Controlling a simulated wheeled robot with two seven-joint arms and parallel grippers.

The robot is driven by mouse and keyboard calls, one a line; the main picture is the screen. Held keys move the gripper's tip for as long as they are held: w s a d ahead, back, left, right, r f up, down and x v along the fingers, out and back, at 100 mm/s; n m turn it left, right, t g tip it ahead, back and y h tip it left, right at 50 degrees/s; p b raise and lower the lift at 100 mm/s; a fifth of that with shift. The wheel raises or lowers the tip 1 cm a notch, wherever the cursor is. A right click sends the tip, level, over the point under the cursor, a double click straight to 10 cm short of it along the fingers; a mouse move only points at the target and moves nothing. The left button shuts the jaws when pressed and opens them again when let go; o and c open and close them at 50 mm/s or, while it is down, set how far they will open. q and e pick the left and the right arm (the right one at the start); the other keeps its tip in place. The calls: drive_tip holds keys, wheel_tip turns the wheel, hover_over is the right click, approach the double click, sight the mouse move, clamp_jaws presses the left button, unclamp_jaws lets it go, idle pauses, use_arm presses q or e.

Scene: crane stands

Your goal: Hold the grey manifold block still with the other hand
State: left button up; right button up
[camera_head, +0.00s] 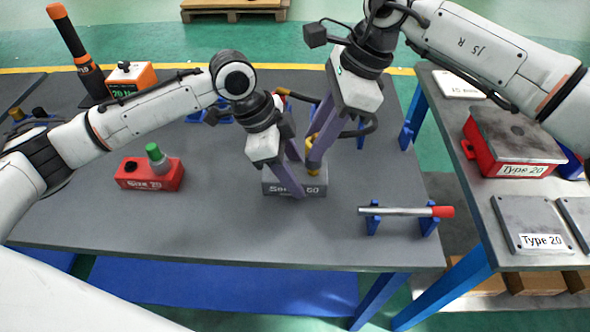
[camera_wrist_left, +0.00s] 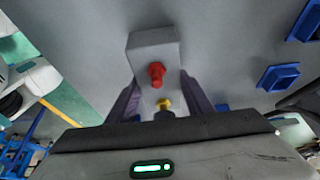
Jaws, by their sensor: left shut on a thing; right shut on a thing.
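The grey manifold block (camera_head: 318,190) sits on the dark table, its lettered front partly covered by a finger. My left gripper (camera_head: 293,178) is shut on it. In the left wrist view the block (camera_wrist_left: 153,48) lies between the purple fingers, with a red fitting (camera_wrist_left: 157,74) and a yellow fitting (camera_wrist_left: 163,103) on it. My right gripper (camera_head: 315,158) comes down from above and is shut at a yellow part (camera_head: 313,180) at the block's top. Its fingers hide much of that part. The red fitting is hidden in the head view.
A grey bar with a red end (camera_head: 405,211) rests on blue stands at right. A black hose (camera_head: 350,131) curves behind my grippers. The table front is clear.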

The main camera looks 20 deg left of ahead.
use_arm(q)
drive_tip(key=shift+r, duration=0.1)
use_arm(e)
drive_tip(key=shift+f, duration=0.75)
drive_tip(key=o, duration=1.2)
drive_tip(key=shift+v, duration=2.5)
drive_tip(key=shift+d, duration=0.1)
drive_tip(key=v, duration=1.2)
use_arm(q)
drive_tip(key=o, duration=1.4)
drive_tip(key=shift+c, duration=0.2)
